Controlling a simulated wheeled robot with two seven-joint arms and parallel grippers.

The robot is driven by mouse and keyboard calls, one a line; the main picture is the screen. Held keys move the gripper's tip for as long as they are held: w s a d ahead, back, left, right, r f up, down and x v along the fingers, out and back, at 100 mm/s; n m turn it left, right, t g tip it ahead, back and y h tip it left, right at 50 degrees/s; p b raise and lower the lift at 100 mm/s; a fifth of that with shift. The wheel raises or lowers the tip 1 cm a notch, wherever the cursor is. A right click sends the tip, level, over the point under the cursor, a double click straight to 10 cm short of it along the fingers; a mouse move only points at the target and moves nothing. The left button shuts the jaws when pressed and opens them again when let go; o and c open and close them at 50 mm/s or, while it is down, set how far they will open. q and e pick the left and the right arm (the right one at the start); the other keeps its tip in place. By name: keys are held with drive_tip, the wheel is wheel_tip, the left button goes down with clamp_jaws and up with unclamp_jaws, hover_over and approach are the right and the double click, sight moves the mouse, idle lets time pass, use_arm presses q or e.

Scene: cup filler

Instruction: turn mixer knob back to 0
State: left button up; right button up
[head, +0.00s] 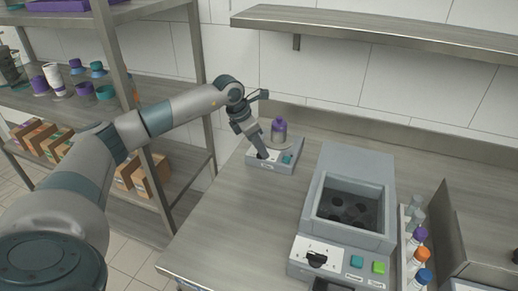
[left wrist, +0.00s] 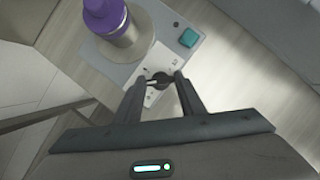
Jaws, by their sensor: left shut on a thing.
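The mixer (head: 288,165) is a small grey base at the back left of the steel counter, with a purple-capped bottle (head: 279,130) standing on it. My left gripper (head: 264,155) reaches down to its front panel. In the left wrist view the gripper (left wrist: 160,79) is shut on the dark mixer knob (left wrist: 161,79), one finger on each side. The knob sits on a white dial plate (left wrist: 160,60); its marks are too small to read. A teal button (left wrist: 188,38) is beside the plate. My right gripper is not in view.
A larger grey machine (head: 345,200) with a dark well, a black knob and two buttons stands right of the mixer. A rack of capped bottles (head: 414,240) is beside it. Shelves (head: 120,95) with cups and boxes stand at left. Counter between mixer and machine is clear.

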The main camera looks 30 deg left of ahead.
use_arm(q)
drive_tip(key=n+y+b, duration=0.1)
drive_tip(key=n, duration=0.1)
drive_tip(key=n+y+b, duration=0.1)
drive_tip(key=n, duration=0.2)
drive_tip(key=shift+d+f+n+t+b, duration=0.1)
drive_tip(key=shift+d+n+t+b, duration=0.1)
drive_tip(key=shift+n+t+b, duration=0.15)
drive_tip(key=shift+d+n+y+b, duration=0.1)
drive_tip(key=shift+n+y+b, duration=0.75)
drive_tip(key=shift+n, duration=0.9)
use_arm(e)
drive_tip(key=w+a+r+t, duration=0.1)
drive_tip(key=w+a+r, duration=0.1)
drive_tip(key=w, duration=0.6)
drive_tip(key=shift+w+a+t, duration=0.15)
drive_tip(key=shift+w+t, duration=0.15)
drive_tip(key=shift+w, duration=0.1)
use_arm(q)
drive_tip(key=o, duration=1)
drive_tip(key=shift+o, duration=0.2)
drive_tip(key=shift+s+r, duration=0.1)
drive_tip(key=shift+r, duration=0.1)
